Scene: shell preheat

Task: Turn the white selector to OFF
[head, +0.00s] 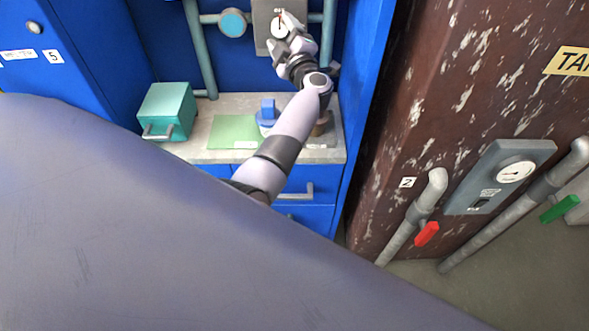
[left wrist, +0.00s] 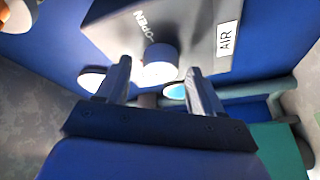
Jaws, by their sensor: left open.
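A grey box (left wrist: 195,35) with an AIR label (left wrist: 228,40) and lettering that reads OPEN fills the top of the left wrist view. A white round knob (left wrist: 160,70), which looks like the selector, stands out from its face. My left gripper (left wrist: 158,67) is open, with one finger on each side of the knob. I cannot tell whether the fingers touch it. In the head view my left gripper (head: 287,26) is up in front of the grey panel (head: 262,30), and it partly hides the panel. I see no OFF mark. My right gripper is not in view.
Below my left arm is a counter (head: 204,152) with a teal box (head: 172,108), a green mat (head: 236,131), a blue item (head: 267,110) and a brown item (head: 321,126). Pipes (head: 199,50) run beside the panel. A rusty brown tank (head: 440,90) stands right.

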